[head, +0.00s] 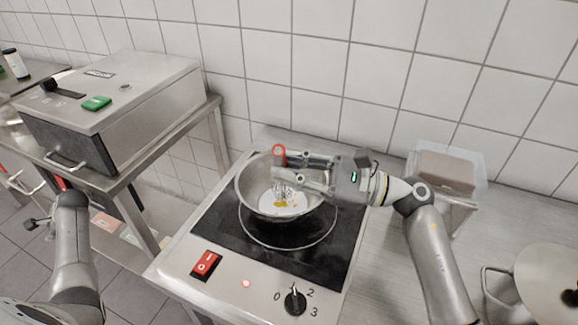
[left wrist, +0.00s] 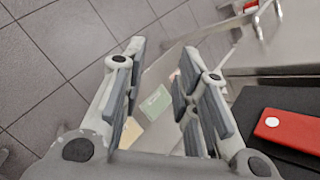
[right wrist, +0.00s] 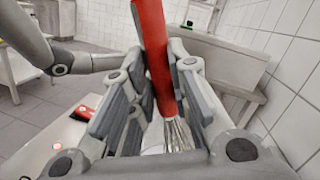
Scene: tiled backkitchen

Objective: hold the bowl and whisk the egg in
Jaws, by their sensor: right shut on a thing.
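A steel bowl (head: 243,187) sits on the black hotplate, with white liquid and yellow egg (head: 280,204) in its bottom. My right gripper (head: 279,169) is over the bowl and shut on the red handle of a whisk (head: 279,152). The whisk's wires hang down inside the bowl; whether their tips touch the egg is hard to tell. In the right wrist view the whisk's red handle (right wrist: 152,50) runs between the fingers, slightly tilted. My left gripper (left wrist: 163,62) is open and empty over the floor, well left of the bowl.
The hotplate unit (head: 190,245) has a red switch (head: 206,264) and a black knob (head: 295,300). A steel appliance (head: 110,105) stands on the left table. A clear container (head: 447,165) and a lidded pot (head: 548,285) stand at right. Tiled wall is behind.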

